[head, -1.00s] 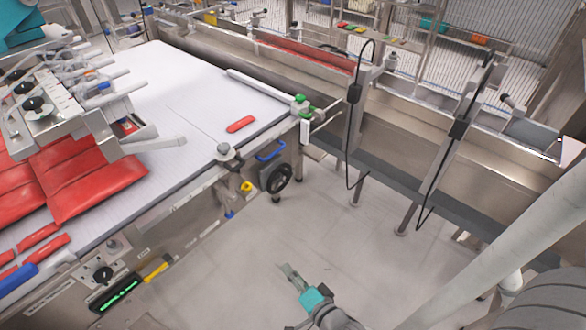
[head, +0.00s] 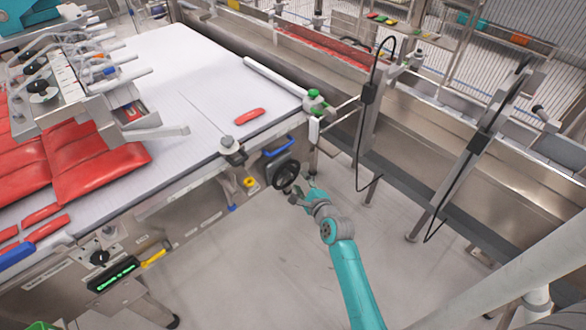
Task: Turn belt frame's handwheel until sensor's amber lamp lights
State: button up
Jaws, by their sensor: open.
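The handwheel (head: 284,174), a black ring, is mounted on the side of the belt frame (head: 203,208), below the white belt's front edge. My gripper (head: 302,187) is open at the handwheel's right side, its fingers very close to the rim. I cannot tell whether they touch it. A green-topped fitting (head: 315,100) stands at the belt's right corner, and a grey-capped fitting (head: 231,147) sits on the near edge. I cannot tell which, if either, is the sensor. I see no lit amber lamp.
A blue handle (head: 280,146) is just above the handwheel, and a yellow knob (head: 249,182) is to its left. A metal conveyor (head: 450,170) with hanging black cables runs along the right. Red packs (head: 95,160) lie on the belt. The floor below is clear.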

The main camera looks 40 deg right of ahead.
aim_at(295, 173)
jog(key=x, duration=0.9)
grip_shut()
